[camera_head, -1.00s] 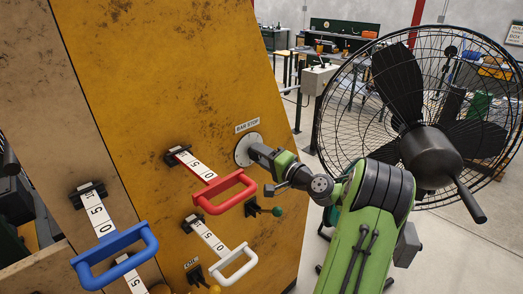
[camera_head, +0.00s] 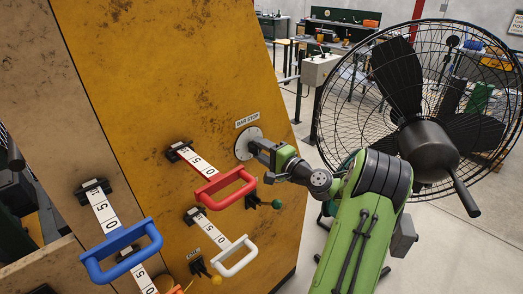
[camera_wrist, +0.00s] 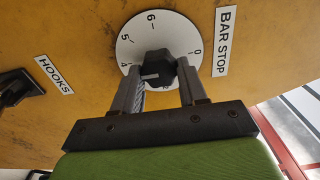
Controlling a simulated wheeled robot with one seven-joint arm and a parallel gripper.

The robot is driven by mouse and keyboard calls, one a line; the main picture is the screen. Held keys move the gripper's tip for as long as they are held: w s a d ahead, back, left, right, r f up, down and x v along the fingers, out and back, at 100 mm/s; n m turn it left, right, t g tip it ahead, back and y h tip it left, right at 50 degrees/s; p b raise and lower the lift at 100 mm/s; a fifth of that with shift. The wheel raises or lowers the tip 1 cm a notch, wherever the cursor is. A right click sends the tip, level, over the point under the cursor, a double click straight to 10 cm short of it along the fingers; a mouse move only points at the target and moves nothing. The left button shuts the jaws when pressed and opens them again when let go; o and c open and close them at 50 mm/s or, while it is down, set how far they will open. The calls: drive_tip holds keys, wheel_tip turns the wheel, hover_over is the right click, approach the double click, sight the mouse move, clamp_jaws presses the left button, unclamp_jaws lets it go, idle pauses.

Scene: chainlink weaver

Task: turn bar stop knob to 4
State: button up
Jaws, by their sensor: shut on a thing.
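The bar stop knob is a black knob (camera_wrist: 158,70) on a round white dial (camera_wrist: 180,38) with printed numbers, under the BAR STOP label (camera_wrist: 222,42). My gripper (camera_wrist: 160,84) is shut on the knob, one finger on each side of it. The white mark on the knob points to the left of the wrist picture, close to the 4. The fingers hide the lower part of the dial. In the head view, my gripper (camera_head: 262,150) is at the dial (camera_head: 245,143) on the yellow panel, and the knob is hidden.
A green-tipped lever (camera_head: 265,203) is close under my wrist. A large caged fan (camera_head: 430,150) stands to the right of my arm.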

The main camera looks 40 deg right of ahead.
drive_tip(key=o, duration=1)
drive_tip(key=s+b, duration=0.1)
drive_tip(key=s, duration=0.7)
drive_tip(key=s+b, duration=0.1)
drive_tip(key=s, duration=0.6)
drive_tip(key=shift+s+d+b, duration=0.2)
drive_tip(key=shift+s+b, duration=0.1)
drive_tip(key=shift+s, duration=0.1)
